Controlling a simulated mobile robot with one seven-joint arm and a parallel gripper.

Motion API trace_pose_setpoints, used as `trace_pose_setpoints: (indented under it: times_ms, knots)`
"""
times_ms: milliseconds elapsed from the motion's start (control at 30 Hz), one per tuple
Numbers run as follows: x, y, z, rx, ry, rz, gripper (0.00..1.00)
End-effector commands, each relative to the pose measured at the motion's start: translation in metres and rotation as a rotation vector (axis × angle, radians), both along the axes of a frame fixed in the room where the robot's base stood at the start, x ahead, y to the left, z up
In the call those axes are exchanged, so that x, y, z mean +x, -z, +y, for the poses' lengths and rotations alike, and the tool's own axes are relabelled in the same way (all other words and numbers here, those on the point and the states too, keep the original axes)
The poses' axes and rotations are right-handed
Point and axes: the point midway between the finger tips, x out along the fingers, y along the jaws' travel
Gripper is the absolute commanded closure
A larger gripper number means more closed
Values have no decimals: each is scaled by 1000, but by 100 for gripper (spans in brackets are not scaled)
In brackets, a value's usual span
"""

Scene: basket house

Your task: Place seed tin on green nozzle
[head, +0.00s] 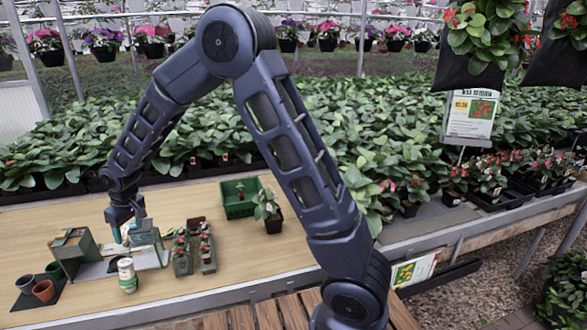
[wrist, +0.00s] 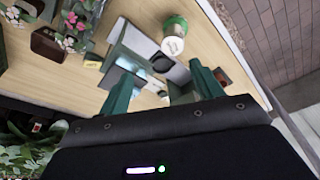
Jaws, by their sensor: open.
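The seed tin appears to be the white can with green ends (head: 127,274), upright on the table in front of the grey-green fixture. It shows in the wrist view (wrist: 173,38), beyond the fingertips. My gripper (head: 120,233) is over the fixture, behind and slightly left of the tin. In the wrist view its two green fingers (wrist: 164,72) stand apart with nothing held between them. A grey-green block (head: 148,240) and a pale plate sit near the gripper. I cannot clearly make out the green nozzle; it may be hidden or blend with the fixture.
A grey-green box (head: 72,248) stands left of the gripper. Small pots (head: 44,290) rest on a dark mat at the table's left. Planters with seedlings (head: 182,255), a green crate (head: 240,200) and a potted plant (head: 268,210) stand to the right. The front right tabletop is clear.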

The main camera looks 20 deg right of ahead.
Motion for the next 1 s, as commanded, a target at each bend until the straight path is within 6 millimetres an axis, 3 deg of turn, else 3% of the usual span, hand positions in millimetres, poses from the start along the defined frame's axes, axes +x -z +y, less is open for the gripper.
trace_pose_setpoints:
  times_ms: [33,200,467,733,1000]
  knots:
    - [11,-18,-21,5,30,-10,35]
    - [33,-68,-93,8,128,-32,35]
    - [42,-131,-203,15,279,-61,35]
    - [24,-180,-313,24,439,-88,35]
    - [-19,-212,-409,35,597,-113,35]
